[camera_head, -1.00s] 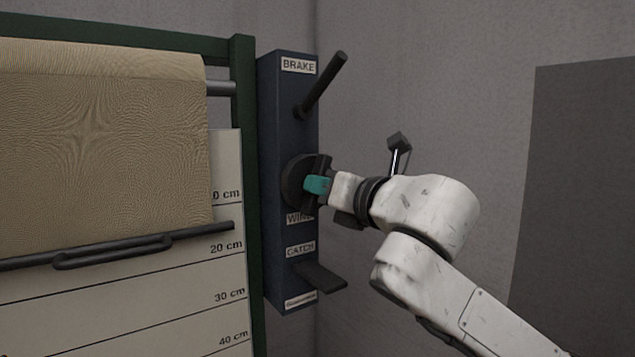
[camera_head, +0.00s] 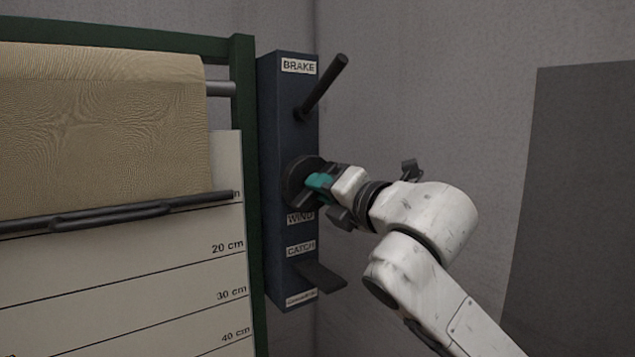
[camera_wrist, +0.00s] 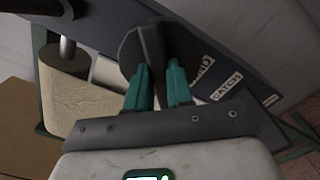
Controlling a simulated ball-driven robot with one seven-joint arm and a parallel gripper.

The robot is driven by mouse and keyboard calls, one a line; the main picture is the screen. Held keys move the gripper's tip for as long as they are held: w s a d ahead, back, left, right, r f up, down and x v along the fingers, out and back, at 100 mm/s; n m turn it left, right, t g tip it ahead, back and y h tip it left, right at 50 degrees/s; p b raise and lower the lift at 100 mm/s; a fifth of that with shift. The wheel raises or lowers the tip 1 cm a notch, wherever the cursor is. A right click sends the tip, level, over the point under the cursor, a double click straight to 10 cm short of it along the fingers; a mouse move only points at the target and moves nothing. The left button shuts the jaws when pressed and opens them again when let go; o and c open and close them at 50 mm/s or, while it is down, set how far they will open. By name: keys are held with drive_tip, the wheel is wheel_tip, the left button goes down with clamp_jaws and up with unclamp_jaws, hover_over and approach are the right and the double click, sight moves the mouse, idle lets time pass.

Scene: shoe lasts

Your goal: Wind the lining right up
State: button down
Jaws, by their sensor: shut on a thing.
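The tan lining (camera_head: 105,135) hangs from its roller on the green frame in the head view, with a black bar (camera_head: 110,213) along its lower edge. The bar's right end lies well above the 20 cm line of the scale board. The roll of lining also shows in the wrist view (camera_wrist: 70,90). My gripper (camera_head: 313,186) is at the round black winding knob (camera_head: 293,180) above the WIND label. In the wrist view its teal fingers (camera_wrist: 155,88) are shut on the knob's raised grip (camera_wrist: 152,48). The fingers hide part of the knob.
The blue control post (camera_head: 285,135) carries a BRAKE lever (camera_head: 325,84) above the knob and a CATCH pedal (camera_head: 320,275) below it. A dark grey panel (camera_head: 580,200) stands at the right.

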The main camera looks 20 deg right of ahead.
drive_tip(key=shift+m, duration=0.5)
drive_tip(key=m+p, duration=0.1)
drive_tip(key=m, duration=0.2)
drive_tip(key=shift+p, duration=0.35)
drive_tip(key=shift+m, duration=0.3)
